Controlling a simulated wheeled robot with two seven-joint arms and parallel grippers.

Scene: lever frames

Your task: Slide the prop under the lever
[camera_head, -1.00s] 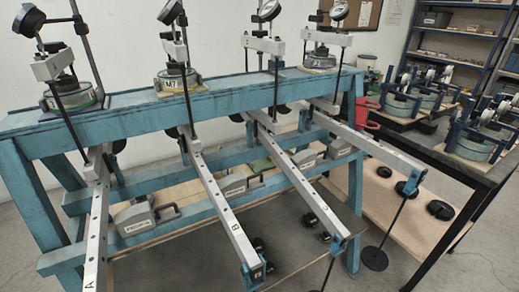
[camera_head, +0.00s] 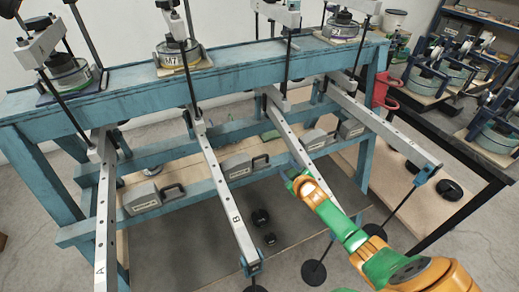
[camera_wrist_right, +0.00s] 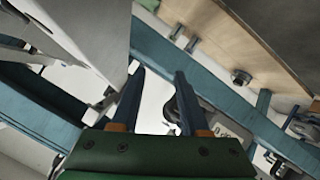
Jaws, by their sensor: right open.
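Several long grey levers run out from the blue frame. One marked A (camera_head: 103,215) is at left, one marked B (camera_head: 225,190) in the middle, a third lever (camera_head: 290,135) right of it, and a fourth (camera_head: 385,128) at far right. Grey blocks with dark handles, probably the props, sit on the lower rail: a left block (camera_head: 142,198), a middle block (camera_head: 237,166) and a right block (camera_head: 313,139).
The blue frame's top beam (camera_head: 130,87) carries gauges and upright rods. A hanging rod with a disc (camera_head: 314,272) is below my right arm. A dark table (camera_head: 445,140) with apparatus stands at right.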

